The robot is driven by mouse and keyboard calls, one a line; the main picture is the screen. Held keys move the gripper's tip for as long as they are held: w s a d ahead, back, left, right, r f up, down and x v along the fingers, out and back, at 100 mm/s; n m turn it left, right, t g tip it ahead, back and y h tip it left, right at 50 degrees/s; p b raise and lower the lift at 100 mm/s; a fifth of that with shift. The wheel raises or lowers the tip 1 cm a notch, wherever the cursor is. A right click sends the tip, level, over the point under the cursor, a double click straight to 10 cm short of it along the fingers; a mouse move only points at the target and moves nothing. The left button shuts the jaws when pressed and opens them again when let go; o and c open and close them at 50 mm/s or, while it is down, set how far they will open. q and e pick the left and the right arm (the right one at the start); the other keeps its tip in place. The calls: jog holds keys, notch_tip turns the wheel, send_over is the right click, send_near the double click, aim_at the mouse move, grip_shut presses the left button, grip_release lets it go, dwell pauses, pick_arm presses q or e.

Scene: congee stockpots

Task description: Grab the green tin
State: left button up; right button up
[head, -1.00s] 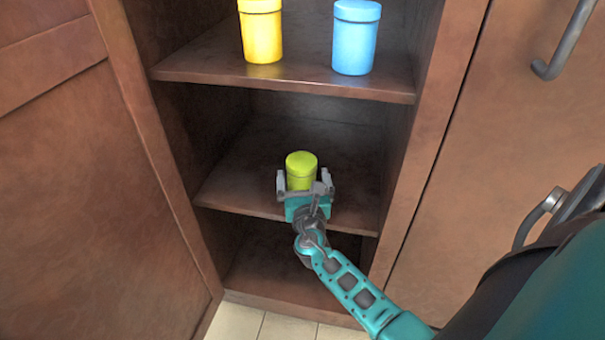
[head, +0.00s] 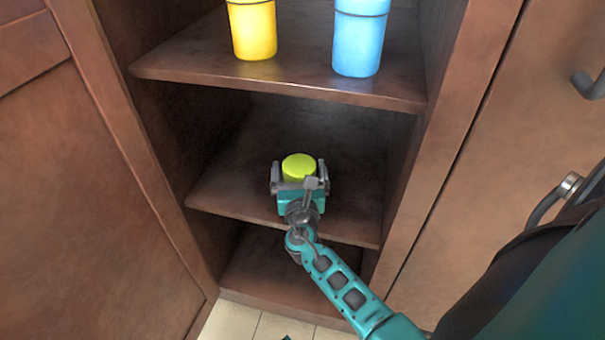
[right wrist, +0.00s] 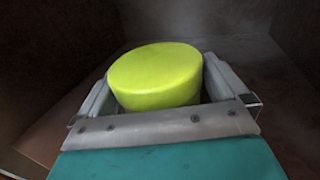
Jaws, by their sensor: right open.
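The green tin (head: 298,167) is yellow-green with a round lid and stands upright on the middle shelf of the cabinet. My right gripper (head: 299,172) is at the tin, with one finger on each side of it. The jaws are open around it. In the right wrist view the tin's lid (right wrist: 155,75) shows between the two fingers of the gripper (right wrist: 160,100). The tin's lower part is hidden behind the gripper in both views. I cannot tell whether a finger touches it. My left gripper is not in view.
A yellow tin (head: 253,30) and a blue tin (head: 359,38) stand on the upper shelf (head: 200,67). The middle shelf (head: 235,190) is otherwise clear around the green tin. Cabinet side walls close in on left and right. A handle (head: 588,85) is at the right.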

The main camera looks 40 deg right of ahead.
jog(key=shift+w+d, duration=0.2)
jog(key=shift+w, duration=0.1)
jog(key=shift+c, duration=0.4)
jog(key=c, duration=1)
jog(key=shift+r, duration=0.1)
jog(key=shift+c, duration=0.4)
jog(key=shift+r, duration=0.1)
